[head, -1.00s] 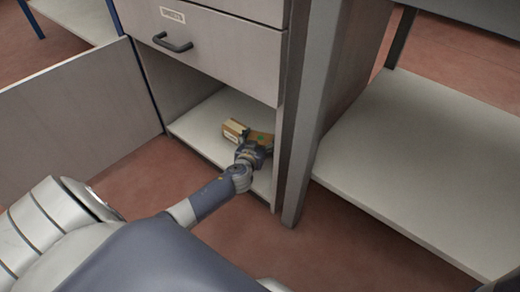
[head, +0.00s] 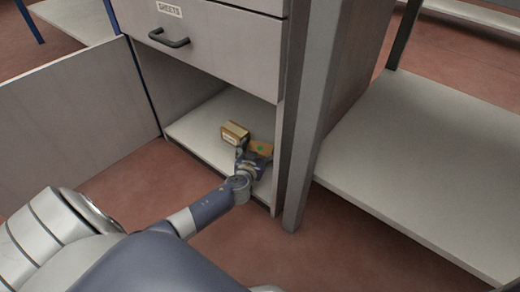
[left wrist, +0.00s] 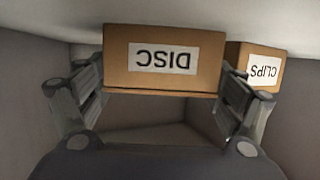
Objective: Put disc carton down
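The disc carton (left wrist: 163,59), a small brown box with a white DISC label, is between the fingers of my left gripper (left wrist: 163,80) in the left wrist view, its label upside down. The fingers appear to touch both its sides. My right gripper is not seen.
A clips carton (head: 235,132) stands on the cabinet floor just behind and left of the disc carton; its CLIPS label shows in the left wrist view (left wrist: 263,70). An open door (head: 80,120) is at left, a drawer (head: 215,45) above, a grey post (head: 312,120) at right.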

